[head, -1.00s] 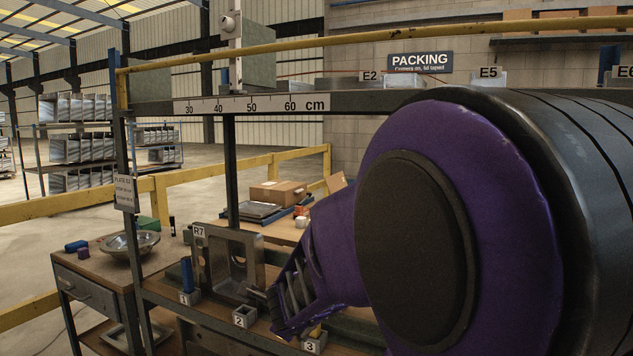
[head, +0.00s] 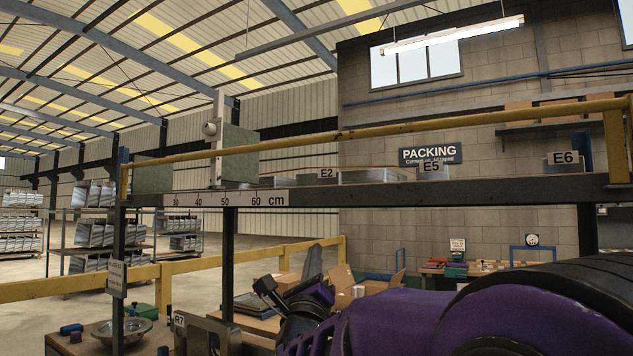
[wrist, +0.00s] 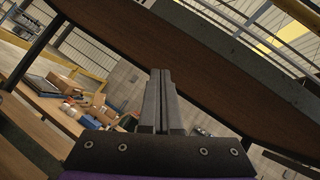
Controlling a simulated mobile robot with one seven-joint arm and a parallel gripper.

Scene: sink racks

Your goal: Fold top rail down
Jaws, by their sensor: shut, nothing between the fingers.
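The top rail (head: 400,132) is a long yellow bar. In the head view it runs raised above the front edge of the upper shelf (head: 400,192), from a blue-tipped post (head: 123,160) at the left to a yellow upright (head: 616,146) at the right. My gripper (head: 314,252) is below that shelf and apart from the rail. In the wrist view its two grey fingers (wrist: 160,78) are together and empty, with the brown underside of a board (wrist: 190,50) above them. I cannot make out the rail surely in the wrist view.
Boxes labelled E2 (head: 327,174), E5 (head: 431,167) and E6 (head: 563,160) stand on the upper shelf behind the rail. A metal bowl (head: 122,331) and an R7 bracket (head: 205,335) are lower left.

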